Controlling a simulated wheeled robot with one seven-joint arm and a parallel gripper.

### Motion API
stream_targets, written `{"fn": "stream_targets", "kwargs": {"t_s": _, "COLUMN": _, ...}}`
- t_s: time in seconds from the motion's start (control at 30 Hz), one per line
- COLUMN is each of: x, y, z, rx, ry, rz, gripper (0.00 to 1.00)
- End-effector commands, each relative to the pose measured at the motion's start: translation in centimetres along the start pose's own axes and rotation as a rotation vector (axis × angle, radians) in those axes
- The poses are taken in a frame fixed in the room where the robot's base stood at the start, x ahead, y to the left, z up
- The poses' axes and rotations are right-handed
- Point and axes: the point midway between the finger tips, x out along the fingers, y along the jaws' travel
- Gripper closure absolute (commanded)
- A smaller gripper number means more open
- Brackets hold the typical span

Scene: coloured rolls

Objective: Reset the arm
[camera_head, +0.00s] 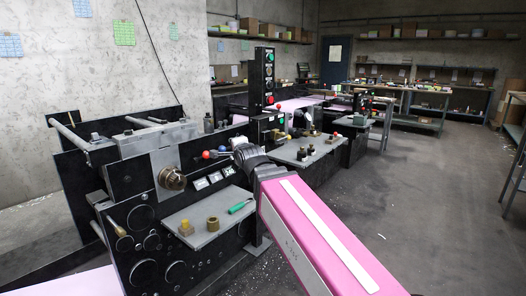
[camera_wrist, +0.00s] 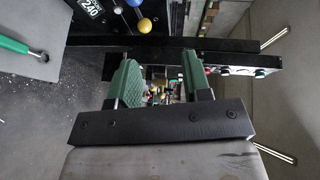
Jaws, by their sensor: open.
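My gripper (camera_wrist: 160,85) shows in the wrist view with its two green fingers spread apart. Nothing is held between them; distant machine parts show through the gap. In the head view my pink arm reaches from the lower right towards the machine, and its dark end is in front of the machine's upper front. The fingers cannot be made out clearly there.
A black machine (camera_head: 140,215) stands close at left, with a grey shelf (camera_head: 212,232) holding a green-handled tool (camera_head: 240,206) and small blocks. The tool also shows in the wrist view (camera_wrist: 14,45). Workbenches (camera_head: 418,108) stand behind. Floor at right (camera_head: 430,200) is clear.

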Motion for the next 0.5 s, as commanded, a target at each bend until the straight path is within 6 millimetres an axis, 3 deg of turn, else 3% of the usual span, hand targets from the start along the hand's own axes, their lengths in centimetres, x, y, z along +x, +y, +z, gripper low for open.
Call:
{"fn": "stream_targets", "kwargs": {"t_s": 0.27, "x": 0.4, "y": 7.1, "z": -3.2, "rx": -0.171, "ry": 0.018, "rz": 0.194, "gripper": 0.55}}
{"fn": "stream_targets", "kwargs": {"t_s": 0.37, "x": 0.2, "y": 10.8, "z": -4.9, "rx": -0.257, "ry": 0.011, "rz": 0.297, "gripper": 0.55}}
{"fn": "stream_targets", "kwargs": {"t_s": 0.5, "x": -1.0, "y": 18.0, "z": -7.8, "rx": -0.411, "ry": -0.036, "rz": 0.497, "gripper": 0.55}}
